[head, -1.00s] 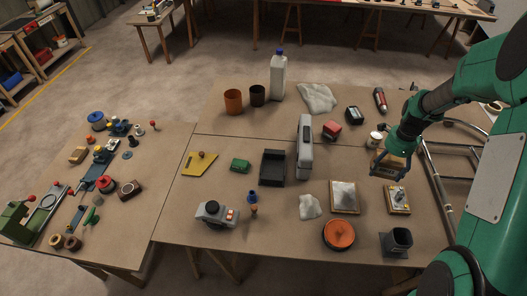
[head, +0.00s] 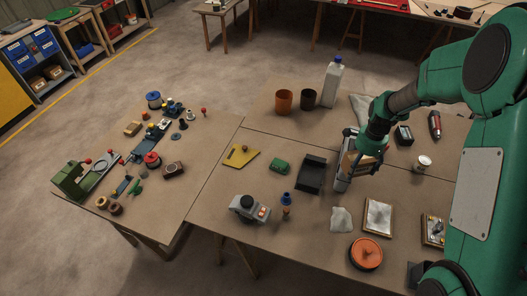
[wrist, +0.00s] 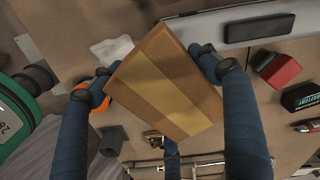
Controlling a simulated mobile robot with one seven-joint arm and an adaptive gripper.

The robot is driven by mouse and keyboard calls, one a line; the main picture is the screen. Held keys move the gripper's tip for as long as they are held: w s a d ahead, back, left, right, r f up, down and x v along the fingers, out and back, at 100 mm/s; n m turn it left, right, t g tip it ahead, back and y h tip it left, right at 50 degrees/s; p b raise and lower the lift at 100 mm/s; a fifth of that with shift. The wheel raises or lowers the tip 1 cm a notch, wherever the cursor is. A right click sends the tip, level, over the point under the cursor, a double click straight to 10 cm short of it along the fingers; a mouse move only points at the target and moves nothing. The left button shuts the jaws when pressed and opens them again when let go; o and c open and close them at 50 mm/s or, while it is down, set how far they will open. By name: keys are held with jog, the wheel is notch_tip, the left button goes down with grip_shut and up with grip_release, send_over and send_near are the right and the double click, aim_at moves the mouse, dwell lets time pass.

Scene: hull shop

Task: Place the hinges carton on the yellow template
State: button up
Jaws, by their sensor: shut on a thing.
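The hinges carton, a brown box with a paler tape band, is held in my gripper (wrist: 160,84). The carton (wrist: 168,78) fills the middle of the wrist view, with blue fingers shut on its sides. In the head view my gripper (head: 364,154) is over the right part of the table, and the carton (head: 347,163) is partly hidden by the fingers. The yellow template (head: 240,157), a flat plate with a small reddish knob, lies on the table well to the left of my gripper.
A grey long device (head: 341,180) stands beside or under the carton. Brown and dark cups (head: 284,101) and a white bottle (head: 333,84) stand behind. Bare table surrounds the template.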

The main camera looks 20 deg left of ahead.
jog(key=s+a+n+p, duration=0.1)
jog(key=s+a+n, duration=0.3)
jog(key=a, duration=0.9)
jog(key=s+a+n+p, duration=0.1)
jog(key=s+a+n, duration=0.3)
jog(key=a, duration=0.8)
jog(key=s+a+n+p, duration=0.1)
jog(key=s+a+n, duration=0.3)
jog(key=a, duration=0.9)
jog(key=f, duration=1.1)
jog(key=shift+w+d+f, duration=0.15)
jog(key=shift+w, duration=0.2)
jog(key=shift+w, duration=0.1)
send_over(241, 156)
jog(key=s+d, duration=0.3)
jog(key=d, duration=0.2)
jog(key=shift+s+f, duration=0.15)
jog(key=shift+f, duration=0.6)
jog(key=shift+f, duration=1.75)
jog(key=shift+f, duration=0.2)
